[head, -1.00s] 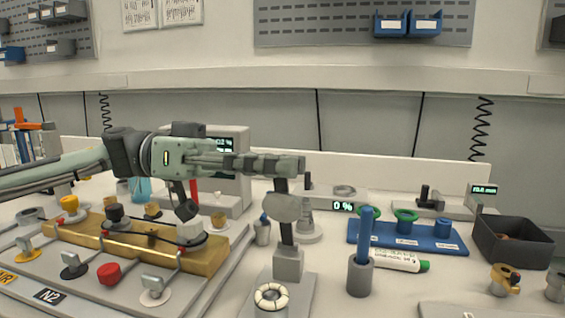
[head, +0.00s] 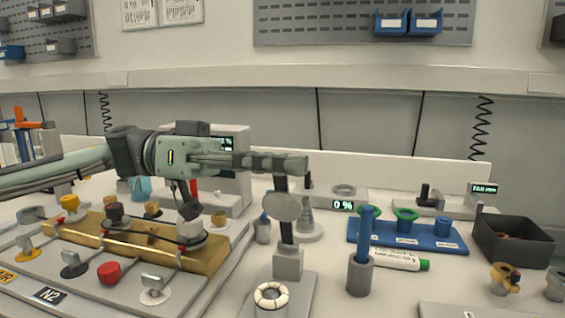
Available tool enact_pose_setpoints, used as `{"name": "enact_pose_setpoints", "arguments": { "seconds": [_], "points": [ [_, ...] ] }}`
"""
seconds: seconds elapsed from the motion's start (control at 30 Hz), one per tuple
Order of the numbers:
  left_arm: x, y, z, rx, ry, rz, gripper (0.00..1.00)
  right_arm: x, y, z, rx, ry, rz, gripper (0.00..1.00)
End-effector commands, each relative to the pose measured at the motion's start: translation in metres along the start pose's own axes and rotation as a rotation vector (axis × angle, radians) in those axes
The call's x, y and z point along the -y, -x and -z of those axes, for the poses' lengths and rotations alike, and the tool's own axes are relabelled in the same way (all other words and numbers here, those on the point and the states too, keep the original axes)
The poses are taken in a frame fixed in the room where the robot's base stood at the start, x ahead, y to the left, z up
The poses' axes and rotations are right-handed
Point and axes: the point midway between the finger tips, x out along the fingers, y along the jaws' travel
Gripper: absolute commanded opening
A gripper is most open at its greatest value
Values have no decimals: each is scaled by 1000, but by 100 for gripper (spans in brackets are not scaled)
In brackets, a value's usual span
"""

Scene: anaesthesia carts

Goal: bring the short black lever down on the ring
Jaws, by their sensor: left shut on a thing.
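The short black lever (head: 287,233) stands nearly upright on a grey block, with a round grey disc (head: 281,207) on its side. The white ring (head: 271,295) lies on the same device's base in front of the block, apart from the lever. My left gripper (head: 296,164) reaches in from the left and is shut on the lever's top end, high above the ring. The fingers hide that top end. My right gripper is not in view.
A blue rod stands in a grey holder (head: 360,275) right of the device. Behind it are a white tube (head: 398,259) and a blue tray (head: 385,243). A brass manifold (head: 130,242) with knobs lies below my left arm. A dark bin (head: 513,243) stands at right.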

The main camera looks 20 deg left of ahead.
Motion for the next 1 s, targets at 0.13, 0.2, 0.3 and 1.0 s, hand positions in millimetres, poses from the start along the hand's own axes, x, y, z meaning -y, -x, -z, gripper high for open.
{"name": "enact_pose_setpoints", "arguments": {
  "seconds": [0.13,0.2,0.3,1.0],
  "points": [
    [-2,0,-3,1,-11,0,0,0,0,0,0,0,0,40],
    [-5,0,-5,1,-29,0,0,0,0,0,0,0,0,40],
    [-10,0,-9,2,-72,-1,0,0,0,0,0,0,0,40],
    [-54,0,-66,2,-535,-1,0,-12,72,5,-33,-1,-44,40]
  ]
}}
